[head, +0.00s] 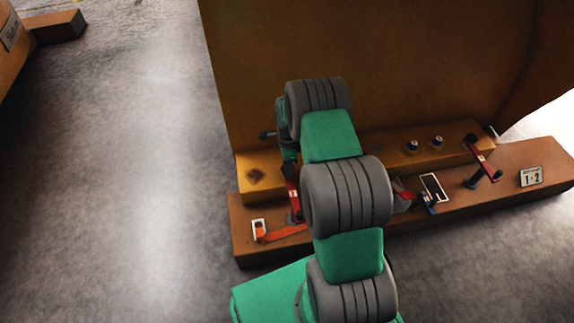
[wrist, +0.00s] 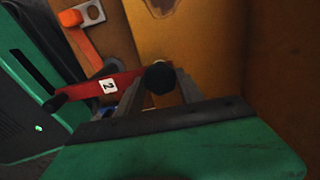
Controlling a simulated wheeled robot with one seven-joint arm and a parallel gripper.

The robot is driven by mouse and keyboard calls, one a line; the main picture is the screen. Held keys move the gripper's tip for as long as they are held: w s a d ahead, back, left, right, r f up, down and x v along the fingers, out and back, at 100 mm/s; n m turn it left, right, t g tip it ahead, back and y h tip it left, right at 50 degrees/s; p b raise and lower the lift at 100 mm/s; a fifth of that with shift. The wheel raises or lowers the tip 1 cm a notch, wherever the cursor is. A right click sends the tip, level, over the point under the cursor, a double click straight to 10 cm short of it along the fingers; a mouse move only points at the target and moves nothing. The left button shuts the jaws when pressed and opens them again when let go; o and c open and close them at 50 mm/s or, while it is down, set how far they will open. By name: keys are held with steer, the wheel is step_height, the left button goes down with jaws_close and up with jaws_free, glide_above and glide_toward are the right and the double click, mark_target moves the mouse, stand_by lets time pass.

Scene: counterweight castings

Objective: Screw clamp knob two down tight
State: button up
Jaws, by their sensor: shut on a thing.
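A red clamp bar with a white "2" label (wrist: 108,86) shows in the wrist view, with a dark handle (wrist: 55,101) at its left end. At its right end is a black knob (wrist: 158,77), between the fingertips of my gripper (wrist: 158,84). My gripper is shut on this knob. In the head view the red clamp bar (head: 292,188) stands just left of my arm. My arm and wrist hide the knob and fingertips there. Whether the knob sits fully down cannot be told.
An orange lever (head: 280,233) lies left of the clamp on the brown base beam (head: 460,207). Another red clamp (head: 483,160) and a "1 2" plate (head: 531,177) are at right. A large brown casting (head: 400,60) rises behind.

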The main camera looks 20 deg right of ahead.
steer(key=o, duration=1.1)
steer(key=shift+w+r, duration=0.1)
steer(key=shift+r, duration=0.15)
steer(key=shift+c, duration=0.2)
steer(key=o, duration=0.3)
steer(key=shift+f, duration=0.15)
step_height(320, 180, up, 8)
steer(key=shift+f+p, duration=0.1)
steer(key=shift+p, duration=1.15)
